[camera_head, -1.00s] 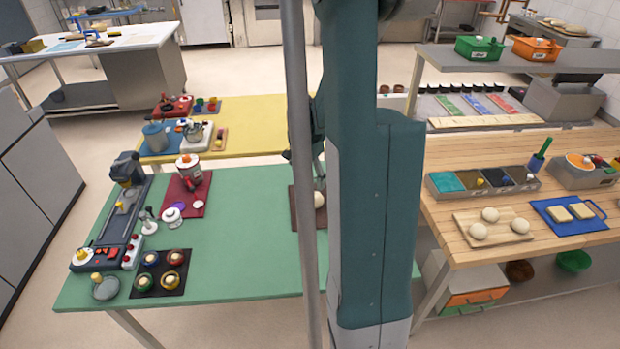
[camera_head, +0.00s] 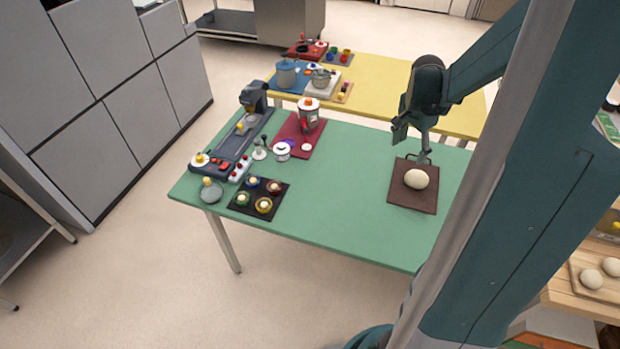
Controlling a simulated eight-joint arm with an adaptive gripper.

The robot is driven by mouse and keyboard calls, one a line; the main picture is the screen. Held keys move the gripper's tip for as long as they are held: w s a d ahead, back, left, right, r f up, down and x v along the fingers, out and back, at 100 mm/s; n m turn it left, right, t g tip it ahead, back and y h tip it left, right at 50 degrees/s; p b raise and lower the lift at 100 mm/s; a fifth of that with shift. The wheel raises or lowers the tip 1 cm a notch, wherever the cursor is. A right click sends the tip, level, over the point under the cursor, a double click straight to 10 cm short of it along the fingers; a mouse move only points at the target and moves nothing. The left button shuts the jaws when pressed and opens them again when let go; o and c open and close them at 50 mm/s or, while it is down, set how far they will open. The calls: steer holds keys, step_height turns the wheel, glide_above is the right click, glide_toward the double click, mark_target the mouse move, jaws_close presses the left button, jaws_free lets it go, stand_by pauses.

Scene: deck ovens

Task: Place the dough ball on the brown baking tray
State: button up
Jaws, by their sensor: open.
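A pale dough ball (camera_head: 416,179) rests on the brown baking tray (camera_head: 412,200), which lies on the right part of the green table (camera_head: 340,224). My gripper (camera_head: 424,156) is open just behind the dough ball, above the tray's far edge. The gripper looks empty and apart from the ball, though the small gap is hard to judge. My arm comes in from the upper right.
A black mat (camera_head: 258,210) with several small bowls, a grey machine (camera_head: 234,145) and a red mat (camera_head: 292,140) stand on the table's left part. A yellow table (camera_head: 383,90) stands behind. The green table's middle is clear. A wooden counter (camera_head: 570,300) with dough balls is at right.

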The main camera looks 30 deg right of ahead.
steer(key=a+r+n+t, duration=0.2)
steer(key=a+r+n, duration=0.3)
steer(key=a, duration=0.6)
steer(key=a+r+n+t, duration=0.1)
steer(key=a+r+n, duration=0.2)
steer(key=a+r, duration=0.5)
steer(key=s+a+r+n+t+y, duration=0.1)
steer(key=s+a+n, duration=0.3)
steer(key=a, duration=0.7)
steer(key=s+a+r+n+t, duration=0.1)
steer(key=s+a+n, duration=0.4)
steer(key=a, duration=0.7)
steer(key=shift+s+n+t+y, duration=0.35)
steer(key=shift+s+t, duration=0.25)
steer(key=shift+t, duration=0.2)
steer(key=shift+f+b, duration=0.65)
